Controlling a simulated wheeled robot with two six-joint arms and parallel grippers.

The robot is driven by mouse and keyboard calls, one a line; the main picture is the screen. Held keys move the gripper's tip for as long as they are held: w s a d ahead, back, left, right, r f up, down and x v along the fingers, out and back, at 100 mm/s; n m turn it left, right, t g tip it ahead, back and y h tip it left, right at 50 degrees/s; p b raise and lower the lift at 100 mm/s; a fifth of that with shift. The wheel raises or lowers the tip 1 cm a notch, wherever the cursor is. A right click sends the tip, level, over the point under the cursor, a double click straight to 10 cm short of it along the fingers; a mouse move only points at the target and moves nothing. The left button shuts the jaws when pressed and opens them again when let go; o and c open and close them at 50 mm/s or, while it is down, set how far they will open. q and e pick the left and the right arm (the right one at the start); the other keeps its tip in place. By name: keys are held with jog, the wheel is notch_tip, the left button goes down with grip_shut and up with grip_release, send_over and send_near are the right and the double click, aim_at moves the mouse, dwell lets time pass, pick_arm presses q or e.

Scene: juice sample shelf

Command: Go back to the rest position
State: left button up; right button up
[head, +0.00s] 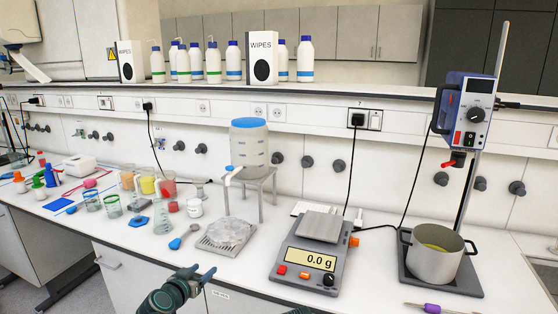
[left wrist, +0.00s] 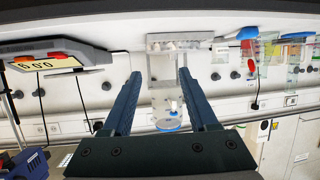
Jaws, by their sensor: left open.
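My left gripper (head: 200,271) is at the bottom of the head view, in front of the bench's front edge. Its two dark fingers are apart with nothing between them. In the left wrist view the left gripper (left wrist: 159,75) also shows both fingers spread and empty. That view is upside down, with the white dispenser tank (left wrist: 168,108) and its stand beyond the fingers. My right gripper does not show clearly in either view.
A scale (head: 312,262) reading 0.0 g, a metal pot (head: 437,262) on a hotplate and a drip tray (head: 226,235) with clear pieces stand on the bench. The dispenser tank (head: 250,150) stands behind the tray. Several beakers and cups crowd the left side.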

pick_arm(q)
jog(key=s+d+f+m+g+h+p, duration=0.1)
jog(key=s+d+f+g, duration=0.35)
jog(key=d, duration=0.35)
jog(key=s+d+f+m+g+p, duration=0.1)
jog(key=s+d+f+m+g, duration=0.1)
jog(key=s+d+f+g, duration=0.35)
jog(key=s+d+g+y, duration=0.1)
jog(key=s+g+y, duration=0.1)
jog(key=s, duration=0.5)
jog(key=s+d+f+n+g+y+p, duration=0.1)
jog(key=s+d+g+y, duration=0.1)
jog(key=s, duration=0.5)
jog(key=shift+y, duration=0.7)
